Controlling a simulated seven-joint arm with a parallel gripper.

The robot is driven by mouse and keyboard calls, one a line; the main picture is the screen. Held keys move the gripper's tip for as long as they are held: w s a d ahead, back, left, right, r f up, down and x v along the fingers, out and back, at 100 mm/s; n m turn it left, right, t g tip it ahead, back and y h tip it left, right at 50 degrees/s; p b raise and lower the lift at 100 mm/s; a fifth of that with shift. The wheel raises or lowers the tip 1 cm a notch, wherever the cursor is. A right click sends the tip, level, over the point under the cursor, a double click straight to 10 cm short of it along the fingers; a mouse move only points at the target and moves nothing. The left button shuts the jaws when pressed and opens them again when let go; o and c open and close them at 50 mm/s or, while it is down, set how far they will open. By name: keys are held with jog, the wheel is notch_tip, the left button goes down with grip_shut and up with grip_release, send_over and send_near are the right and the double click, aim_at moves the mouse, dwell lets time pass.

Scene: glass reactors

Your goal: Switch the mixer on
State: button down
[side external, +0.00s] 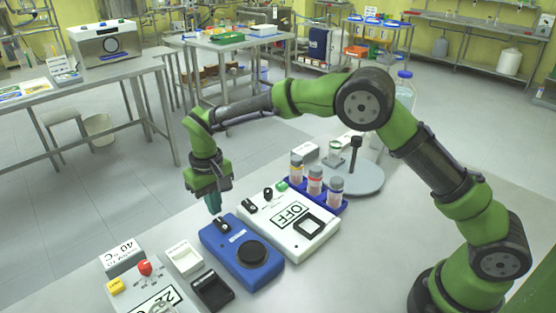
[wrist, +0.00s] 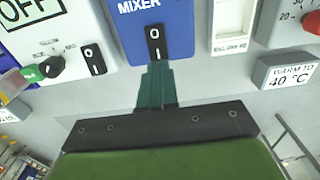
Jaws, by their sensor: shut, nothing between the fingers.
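The blue mixer (side external: 226,250) sits on the bench with a round black plate (side external: 252,253) on top. Its black rocker switch (side external: 223,225) is at the end near my gripper. In the wrist view, the "MIXER" label shows on the blue body (wrist: 176,42), and the rocker switch (wrist: 155,42) carries "0" above and "I" below. My gripper (side external: 214,212) points down at that end of the mixer. Its teal fingers (wrist: 155,72) are shut and empty, just below the switch's "I" end in the wrist view. I cannot tell whether they touch it.
A white device (side external: 272,234) with an "OFF" display stands close right of the mixer. Beyond it are a blue rack (side external: 328,204) of vials and a round grey stand (side external: 360,181). White and black switch boxes (side external: 184,258) and a "WARM TO 40 °C" block (side external: 122,255) lie left.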

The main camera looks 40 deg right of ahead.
aim_at(220, 220)
jog(key=shift+f, duration=1.1)
jog(key=shift+r, duration=3.55)
jog(key=shift+f, duration=0.35)
jog(key=shift+s+d+f, duration=0.15)
jog(key=shift+s+f, duration=0.25)
jog(key=shift+s, duration=0.15)
jog(key=s+d+r+m+t, duration=0.1)
jog(key=s+d+r, duration=0.3)
jog(key=s, duration=0.4)
jog(key=s+d+r+m+t+y, duration=0.1)
jog(key=s+d+r+t, duration=0.2)
jog(key=s, duration=0.6)
jog(key=s+d+r+m+t+y, duration=0.1)
jog(key=s+d+r+m+t, duration=0.1)
jog(key=s+d+r, duration=0.4)
jog(key=s+d+t, duration=0.1)
jog(key=s+d, duration=0.1)
jog(key=d, duration=0.1)
jog(key=shift+s+r, duration=0.15)
jog(key=shift+r, duration=0.1)
